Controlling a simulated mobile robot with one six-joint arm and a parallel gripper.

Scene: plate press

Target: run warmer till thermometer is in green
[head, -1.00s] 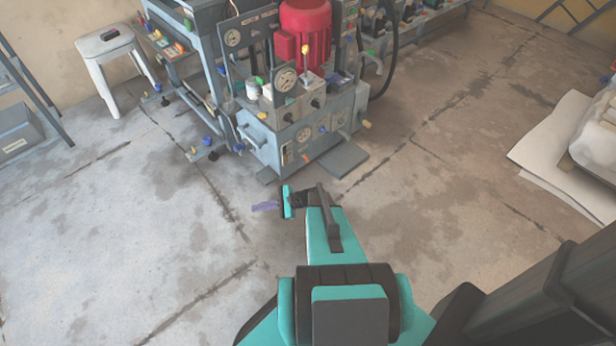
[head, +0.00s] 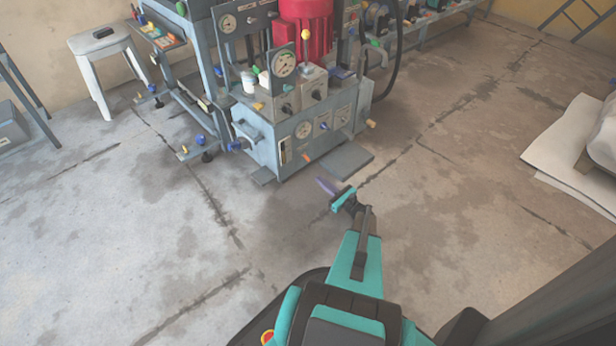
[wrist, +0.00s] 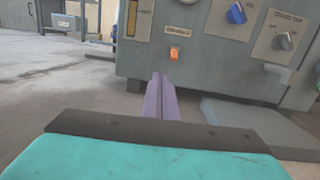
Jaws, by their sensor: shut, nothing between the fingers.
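The grey power unit (head: 262,143) stands ahead with a small orange switch (head: 307,157) low on its front. The switch also shows in the wrist view (wrist: 174,53), under a small label plate. To its left is a narrow upright gauge (head: 284,151), seen cut off at the top of the wrist view (wrist: 131,18); its reading is too small to tell. A round dial (head: 304,130) sits higher on the front; I cannot tell which is the thermometer. My gripper (head: 325,186), with purple fingers (wrist: 160,82), is shut and empty, pointing toward the unit below the switch, apart from it.
A grey floor plate (head: 342,160) lies at the unit's front right. A white stool (head: 98,45) stands at the back left, and a pale sheet (head: 560,150) lies at the right. The floor between is clear.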

